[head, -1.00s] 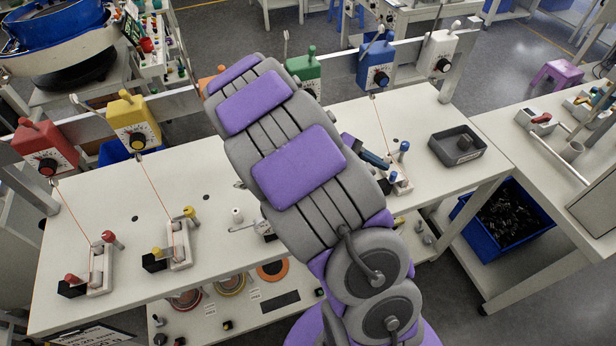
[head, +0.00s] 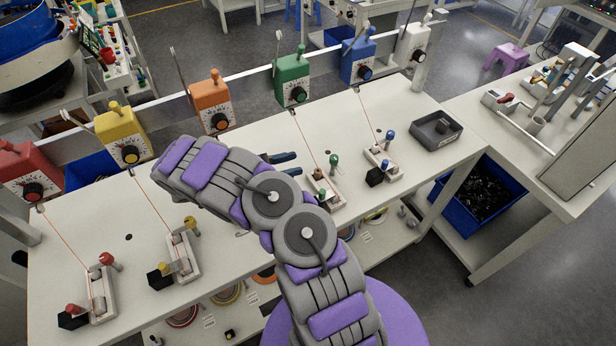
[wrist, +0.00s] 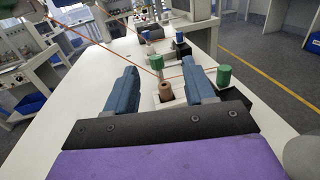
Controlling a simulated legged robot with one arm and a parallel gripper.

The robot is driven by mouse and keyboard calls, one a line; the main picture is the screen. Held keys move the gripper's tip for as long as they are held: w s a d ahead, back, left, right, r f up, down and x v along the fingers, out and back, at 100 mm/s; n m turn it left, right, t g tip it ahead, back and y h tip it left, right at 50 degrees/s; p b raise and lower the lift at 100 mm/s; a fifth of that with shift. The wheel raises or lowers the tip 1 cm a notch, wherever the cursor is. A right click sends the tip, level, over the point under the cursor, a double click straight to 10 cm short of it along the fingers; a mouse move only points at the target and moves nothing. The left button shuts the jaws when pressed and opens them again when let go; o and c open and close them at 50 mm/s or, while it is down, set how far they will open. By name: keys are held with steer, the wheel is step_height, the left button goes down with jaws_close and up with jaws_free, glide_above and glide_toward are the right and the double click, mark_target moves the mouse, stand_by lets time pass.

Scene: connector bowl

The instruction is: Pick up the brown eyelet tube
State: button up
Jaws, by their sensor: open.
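The brown eyelet tube (wrist: 166,91) stands upright in a small white fixture (wrist: 165,101) in the wrist view, beside a green knob. In the head view the small brown piece (head: 318,174) sits in the white fixture at the green station, just right of my gripper (head: 292,161). In the wrist view my gripper (wrist: 161,72) is open, with its blue fingers left and right of the tube. No contact between fingers and tube shows. The lower part of the tube is hidden in the fixture.
Green knobs (wrist: 224,76) (head: 334,160) stand close by the fixture. An orange thread (head: 306,138) runs down to it from the green box (head: 292,82). The blue station's fixture (head: 384,164) and a dark grey tray (head: 436,130) stand to the right on the white table.

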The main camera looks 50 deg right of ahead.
glide_toward(318, 171)
steer(key=d, duration=0.1)
steer(key=s+d, duration=0.1)
steer(key=d, duration=0.1)
steer(key=shift+d+f+b, duration=0.25)
steer(key=shift+d+b, duration=0.1)
steer(key=shift+b, duration=0.05)
steer(key=shift+s+a+f, duration=0.1)
steer(key=shift+a+f, duration=0.1)
steer(key=shift+f, duration=0.1)
steer(key=shift+s+r, duration=0.4)
steer(key=shift+s, duration=0.15)
steer(key=shift+s+d, duration=0.15)
steer(key=shift+d, duration=0.15)
steer(key=x, duration=0.4)
steer(key=w+x, duration=0.1)
steer(key=x, duration=0.1)
steer(key=shift+d+f+b, duration=0.35)
steer(key=shift+b, duration=0.05)
steer(key=shift+a+r, duration=0.15)
steer(key=shift+a, duration=0.5)
steer(key=shift+c, duration=0.3)
steer(key=shift+a+r, duration=0.1)
steer(key=shift+a, duration=0.1)
steer(key=shift+c, duration=1.4)
steer(key=shift+d, duration=0.35)
steer(key=c, duration=0.5)
steer(key=shift+c, duration=0.8)
